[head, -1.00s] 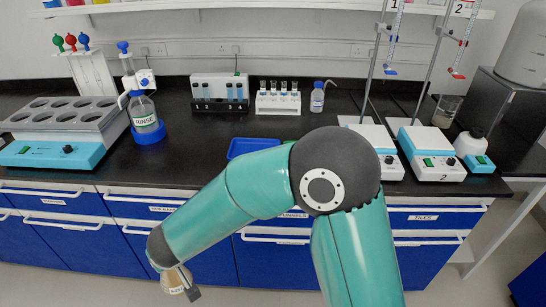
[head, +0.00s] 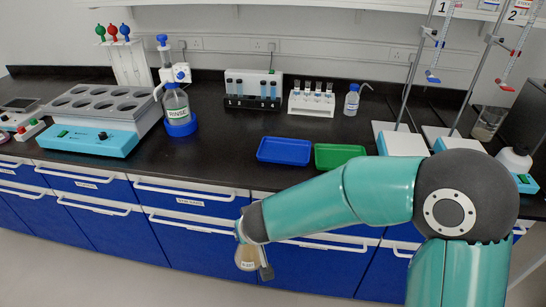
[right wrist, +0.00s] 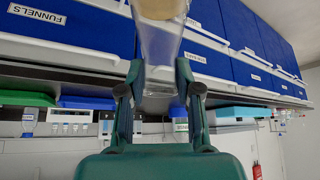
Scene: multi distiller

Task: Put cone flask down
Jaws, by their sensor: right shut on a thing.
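The cone flask (head: 246,258), with a tan lower part and a pale label, is in front of the blue drawers, below the bench top in the head view. My right gripper (head: 258,262) is shut on it. In the right wrist view the clear flask (right wrist: 160,48) sits between both fingers of the gripper (right wrist: 160,92), with its far end cut off by the top edge. My left gripper is in neither view.
On the black bench lie a blue tray (head: 284,150) and a green tray (head: 338,156), both apparently empty. Bench front is clear left of the trays.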

